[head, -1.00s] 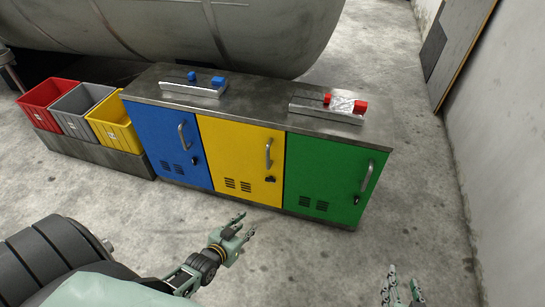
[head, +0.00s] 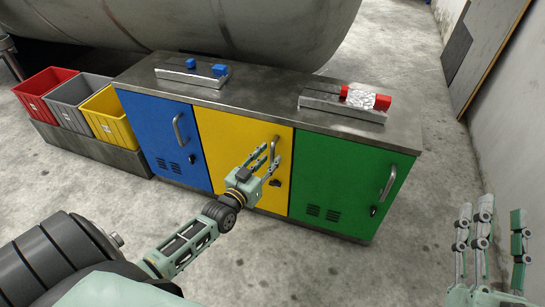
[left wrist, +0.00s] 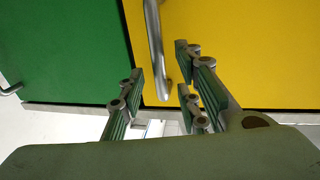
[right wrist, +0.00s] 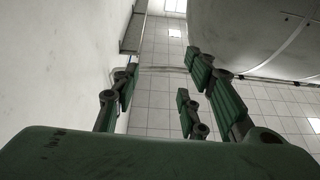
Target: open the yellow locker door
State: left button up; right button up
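The yellow locker door (head: 222,143) is shut, between a blue and a green door. Its curved metal handle (head: 274,148) is on the door's right side, with a dark lock just below. In the left wrist view the handle (left wrist: 156,45) hangs between the spread fingers. My left gripper (head: 265,163) is open in front of the yellow door, at the handle; contact cannot be told. It also shows in the left wrist view (left wrist: 160,92). My right gripper (head: 490,238) is open and empty at the right, away from the lockers; the right wrist view (right wrist: 160,90) shows nothing between its fingers.
The blue door (head: 163,136) and green door (head: 342,184) are shut. Metal holders with blue blocks (head: 219,69) and red blocks (head: 383,102) stand on the cabinet top. Red, grey and yellow crates (head: 107,118) stand at left. A wall is at right. Floor in front is clear.

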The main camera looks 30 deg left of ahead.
pick_arm(q)
jog(key=shift+w+b, duration=0.3)
jog(key=shift+w, duration=1.1)
pick_arm(e)
jog(key=r+t, duration=0.1)
jog(key=s+r, duration=0.1)
jog(key=s+r+t, duration=0.1)
jog(key=r, duration=0.1)
jog(key=shift+s+t+y, duration=0.1)
jog(key=shift+t+y, duration=0.2)
jog(key=shift+y, duration=0.1)
pick_arm(q)
grip_shut()
